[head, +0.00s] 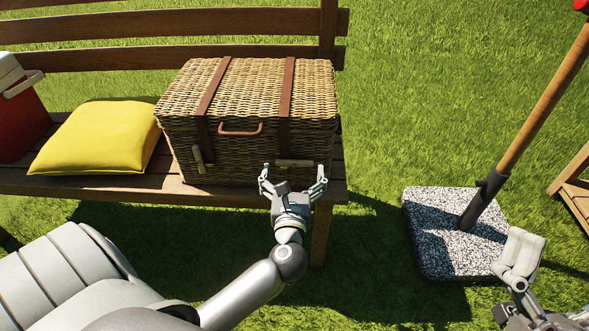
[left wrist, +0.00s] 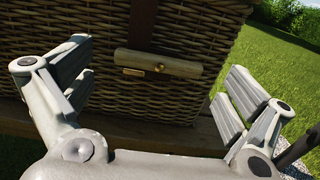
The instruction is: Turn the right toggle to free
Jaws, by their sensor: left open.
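The wicker basket (head: 250,95) stands on the bench, with two brown leather straps down its front. The right toggle (head: 295,163) is a wooden bar lying crosswise, roughly level, at the foot of the right strap. In the left wrist view the toggle (left wrist: 180,66) has a brass pin at its middle. The left toggle (head: 198,160) stands nearly upright. My left gripper (head: 294,174) is open in front of the right toggle, its fingers on either side and apart from it. My right gripper (head: 519,255) is low at the right; whether it is open is unclear.
A yellow cushion (head: 98,137) and a red cooler (head: 22,120) sit on the bench (head: 90,184) left of the basket. A speckled base (head: 430,235) with a wooden pole (head: 545,95) stands on the grass at right. Grass between bench and base is clear.

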